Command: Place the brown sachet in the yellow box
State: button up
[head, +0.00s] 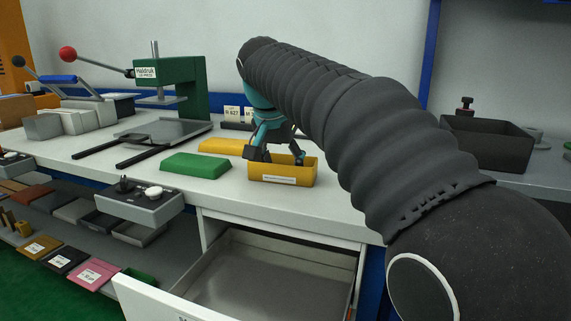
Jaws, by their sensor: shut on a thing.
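The yellow box (282,174) stands open-topped near the front edge of the white bench, with a pale label on its front. My gripper (276,157), teal and dark grey, points down at the box's opening, its fingertips at rim height or just inside. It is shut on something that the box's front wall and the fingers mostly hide. I take this to be the brown sachet, but I cannot make out its outline. I cannot tell whether it touches the box floor.
A green lid-like block (196,165) lies left of the box, and a yellow one (224,146) behind it. A green press (178,85) stands at the back left. An open drawer (265,280) juts out below. A black bin (487,143) stands on the right.

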jog(key=shift+f, duration=0.15)
jog(key=o, duration=1.2)
jog(key=p+v, duration=0.2)
jog(key=v, duration=1)
jog(key=shift+r+p, duration=0.25)
jog(key=shift+p, duration=0.1)
